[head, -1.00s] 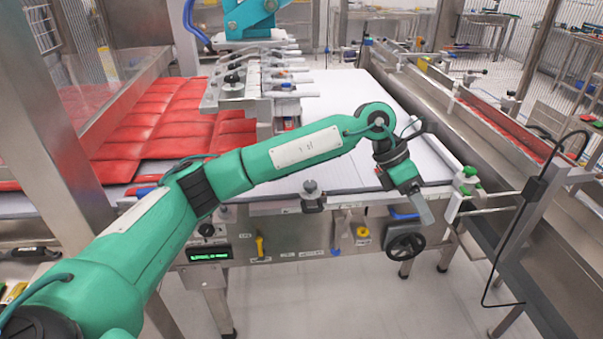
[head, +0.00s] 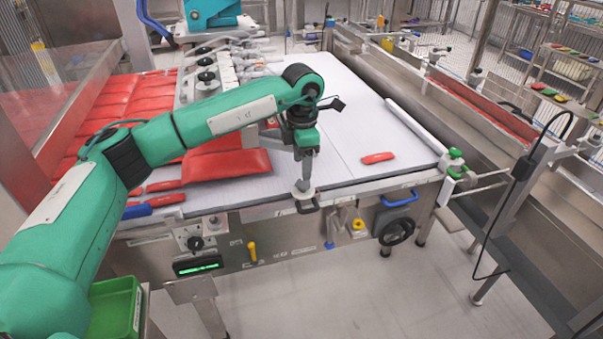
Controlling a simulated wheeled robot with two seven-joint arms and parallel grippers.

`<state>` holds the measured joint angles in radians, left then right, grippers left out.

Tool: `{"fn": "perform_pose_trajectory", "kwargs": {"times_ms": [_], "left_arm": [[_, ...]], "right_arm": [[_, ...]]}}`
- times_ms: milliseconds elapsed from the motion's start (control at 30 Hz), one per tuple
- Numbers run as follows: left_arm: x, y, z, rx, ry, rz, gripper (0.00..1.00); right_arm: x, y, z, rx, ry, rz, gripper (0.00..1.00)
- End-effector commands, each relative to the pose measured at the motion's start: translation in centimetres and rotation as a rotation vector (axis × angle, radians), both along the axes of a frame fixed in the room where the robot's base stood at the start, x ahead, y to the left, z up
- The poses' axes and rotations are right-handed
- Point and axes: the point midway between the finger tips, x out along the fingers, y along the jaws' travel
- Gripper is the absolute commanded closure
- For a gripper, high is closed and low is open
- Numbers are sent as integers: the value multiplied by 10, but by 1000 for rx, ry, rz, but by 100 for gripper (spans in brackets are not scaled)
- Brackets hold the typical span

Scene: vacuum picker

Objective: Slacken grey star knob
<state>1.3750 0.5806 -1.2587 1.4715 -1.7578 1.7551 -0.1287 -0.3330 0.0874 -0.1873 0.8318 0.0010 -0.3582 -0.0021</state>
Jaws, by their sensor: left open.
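The grey star knob (head: 303,193) sits on a bracket at the front edge of the white belt table, upright, near the middle of the edge. My left gripper (head: 304,183) points straight down onto it, with its fingertips at the top of the knob. The jaws are open; whether they touch the knob is too small to tell. The fingers hide part of the knob's top. My right gripper is not in view.
A red-handled item (head: 377,158) lies on the white belt (head: 345,110). Red packs (head: 228,164) lie at left under my arm. Below the edge are a black handwheel (head: 397,230), a yellow lever (head: 252,250) and a blue handle (head: 398,198). A green bin (head: 115,305) stands front left.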

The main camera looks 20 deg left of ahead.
Motion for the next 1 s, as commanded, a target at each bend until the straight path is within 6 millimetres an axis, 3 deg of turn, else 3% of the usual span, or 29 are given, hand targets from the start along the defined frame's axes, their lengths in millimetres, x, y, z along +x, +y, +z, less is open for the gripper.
{"fn": "perform_pose_trajectory", "kwargs": {"times_ms": [100, 300, 667, 900, 1000], "left_arm": [[-1, 0, -22, 0, 4, -1, 45], [0, 0, -45, 0, 2, 0, 45], [0, -1, -51, -1, -1, 0, 45], [0, -1, -51, -1, 0, 0, 88], [0, -1, -51, -1, 0, 0, 89]], "right_arm": [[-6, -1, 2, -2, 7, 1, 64], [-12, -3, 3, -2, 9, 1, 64], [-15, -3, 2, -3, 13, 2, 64], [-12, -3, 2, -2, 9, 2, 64], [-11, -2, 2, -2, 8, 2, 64]]}}
